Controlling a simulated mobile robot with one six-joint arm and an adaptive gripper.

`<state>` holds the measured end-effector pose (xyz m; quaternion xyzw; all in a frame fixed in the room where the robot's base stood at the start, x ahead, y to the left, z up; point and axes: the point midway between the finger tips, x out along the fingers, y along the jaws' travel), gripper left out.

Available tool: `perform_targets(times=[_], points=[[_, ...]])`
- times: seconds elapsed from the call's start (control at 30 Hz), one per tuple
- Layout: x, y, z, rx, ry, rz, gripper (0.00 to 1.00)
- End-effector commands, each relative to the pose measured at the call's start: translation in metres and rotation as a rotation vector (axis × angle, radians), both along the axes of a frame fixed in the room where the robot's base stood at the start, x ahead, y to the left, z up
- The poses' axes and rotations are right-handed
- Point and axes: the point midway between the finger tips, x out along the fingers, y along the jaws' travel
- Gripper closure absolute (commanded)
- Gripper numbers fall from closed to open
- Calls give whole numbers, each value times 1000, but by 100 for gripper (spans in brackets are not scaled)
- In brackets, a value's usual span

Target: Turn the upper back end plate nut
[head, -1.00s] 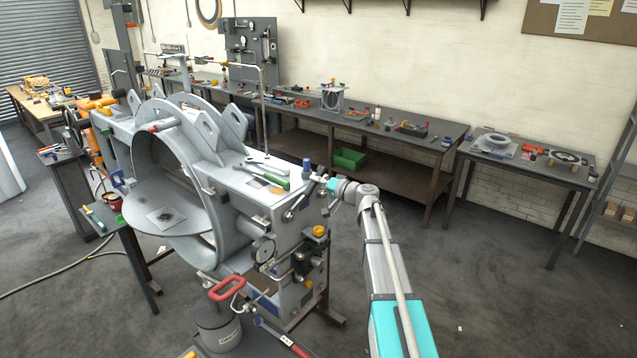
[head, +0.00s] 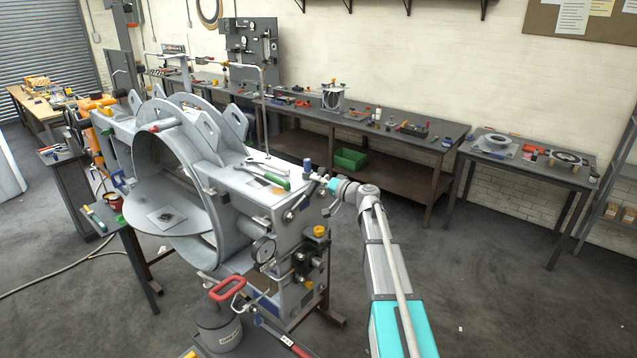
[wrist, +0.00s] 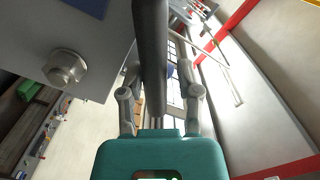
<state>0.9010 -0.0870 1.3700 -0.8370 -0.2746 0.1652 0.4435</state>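In the head view my gripper (head: 325,181) is at the upper right corner of the grey machine's end plate (head: 290,235). In the wrist view its two grey fingers (wrist: 159,85) stand apart, one on each side of a dark round rod (wrist: 151,45). I cannot tell whether either finger touches the rod. A grey hex nut (wrist: 65,68) sits on a flat grey plate (wrist: 100,35), left of the fingers and apart from them. Whether this is the upper back nut is unclear. In the head view the arm and fittings hide the corner.
A green-handled tool (head: 277,182) and a wrench lie on the machine's top. A blue-capped fitting (head: 307,165) stands close to my gripper. A gauge (head: 264,250) and a yellow-topped valve (head: 320,231) project from the machine. A grease pail (head: 217,330) stands in front. The floor to the right is clear.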

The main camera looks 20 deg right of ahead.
Motion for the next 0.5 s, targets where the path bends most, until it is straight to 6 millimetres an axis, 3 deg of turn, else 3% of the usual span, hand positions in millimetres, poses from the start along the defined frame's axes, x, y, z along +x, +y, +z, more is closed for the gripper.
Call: perform_targets(times=[0.23, 0.5], points=[[1, -1, -6, 21, 15, 1, 58], [7, -10, -29, 144, 105, 0, 58]])
